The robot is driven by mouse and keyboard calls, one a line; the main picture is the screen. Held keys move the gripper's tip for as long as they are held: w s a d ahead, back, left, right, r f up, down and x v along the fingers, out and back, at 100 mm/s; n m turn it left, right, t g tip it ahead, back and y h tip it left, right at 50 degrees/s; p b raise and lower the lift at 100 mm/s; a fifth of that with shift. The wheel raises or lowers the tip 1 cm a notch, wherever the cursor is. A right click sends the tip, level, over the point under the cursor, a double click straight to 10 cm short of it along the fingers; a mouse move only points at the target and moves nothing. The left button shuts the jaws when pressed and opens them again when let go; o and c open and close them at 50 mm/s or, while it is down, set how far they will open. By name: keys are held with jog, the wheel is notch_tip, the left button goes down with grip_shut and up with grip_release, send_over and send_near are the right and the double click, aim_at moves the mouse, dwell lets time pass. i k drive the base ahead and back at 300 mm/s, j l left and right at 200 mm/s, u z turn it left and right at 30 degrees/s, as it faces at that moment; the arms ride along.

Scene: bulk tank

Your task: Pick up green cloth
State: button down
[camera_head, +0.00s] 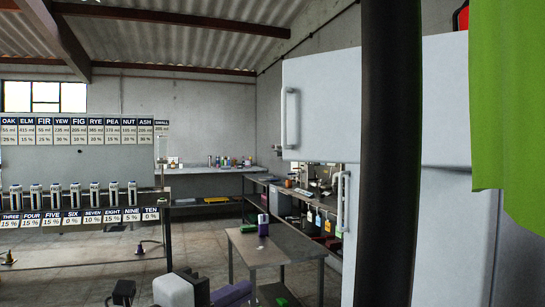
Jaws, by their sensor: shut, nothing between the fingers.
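A bright green cloth (508,110) hangs at the upper right, close to the camera and in front of a pale grey cabinet. The top and right edges of the picture cut it off, so what holds it up is hidden. Its lower edge hangs free and slants down to the right. I cannot make out my gripper's fingers in this view.
A dark post (389,150) stands just left of the cloth, before the pale cabinet (330,110) with handles. A small steel table (258,248) holds a purple item. Label boards (80,131) and a bottle rack fill the left.

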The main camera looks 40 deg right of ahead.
aim_at(253, 227)
jog(key=i+l+z, duration=0.25)
jog(key=i, duration=0.95)
jog(key=j, duration=0.1)
